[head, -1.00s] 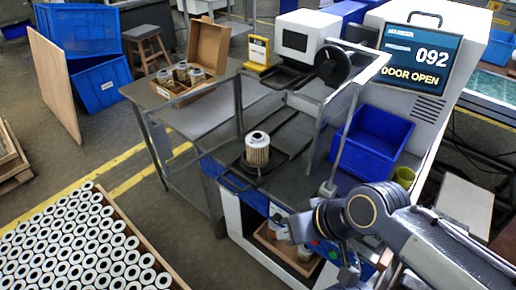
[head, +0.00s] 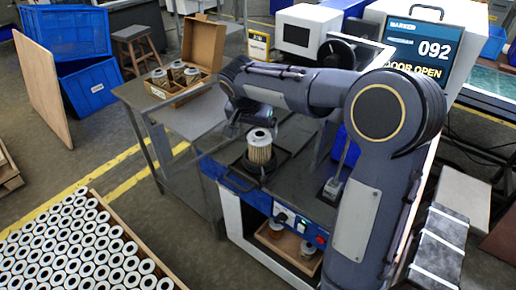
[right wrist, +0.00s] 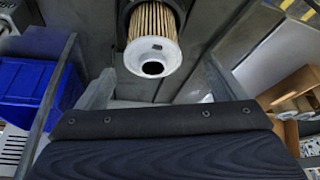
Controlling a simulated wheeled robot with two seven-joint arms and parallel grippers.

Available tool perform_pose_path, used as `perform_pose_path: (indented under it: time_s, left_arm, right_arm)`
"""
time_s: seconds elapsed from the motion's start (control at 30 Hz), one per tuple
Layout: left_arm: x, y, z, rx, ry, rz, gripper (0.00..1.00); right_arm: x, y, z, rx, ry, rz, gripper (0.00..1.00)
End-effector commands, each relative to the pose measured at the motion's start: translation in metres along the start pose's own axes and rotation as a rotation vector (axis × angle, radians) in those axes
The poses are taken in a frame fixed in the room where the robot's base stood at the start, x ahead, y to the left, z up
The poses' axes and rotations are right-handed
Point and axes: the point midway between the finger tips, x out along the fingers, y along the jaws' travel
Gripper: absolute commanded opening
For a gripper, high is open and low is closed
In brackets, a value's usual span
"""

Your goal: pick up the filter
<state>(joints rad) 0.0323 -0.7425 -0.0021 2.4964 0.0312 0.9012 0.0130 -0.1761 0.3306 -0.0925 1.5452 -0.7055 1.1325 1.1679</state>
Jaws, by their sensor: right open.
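The filter (head: 260,153) is a pleated tan cartridge with a white cap and a dark central hole. It stands upright on a dark holder on the marker machine's bench. In the right wrist view the filter (right wrist: 153,38) is at the top centre, its capped end towards the camera. My right gripper (head: 245,116) is just above and slightly left of the filter in the head view. It is open, with a finger on either side in the wrist view and nothing between them. My left gripper is not in view.
An open cardboard box (head: 205,48) with several filters stands on the side table. A crate of white-capped filters (head: 120,208) fills the lower left. A lower shelf (head: 300,262) holds more filters. A blue bin (right wrist: 30,82) shows in the wrist view.

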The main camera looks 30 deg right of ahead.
Motion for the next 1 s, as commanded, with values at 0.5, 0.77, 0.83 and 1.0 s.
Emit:
perform_pose_path:
  time_s: [0.5,0.77,0.83,1.0]
  left_arm:
    - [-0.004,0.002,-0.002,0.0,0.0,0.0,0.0]
    - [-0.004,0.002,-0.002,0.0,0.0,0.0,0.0]
    - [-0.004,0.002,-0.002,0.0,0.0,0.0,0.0]
    - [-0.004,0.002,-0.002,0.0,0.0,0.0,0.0]
  right_arm:
    - [0.065,0.009,0.005,-0.003,-0.004,0.001,0.91]
    - [0.069,0.009,0.005,-0.003,-0.003,-0.001,0.91]
    - [0.069,0.009,0.005,-0.003,-0.003,-0.001,0.84]
    - [0.069,0.009,0.005,-0.003,-0.003,-0.002,0.62]
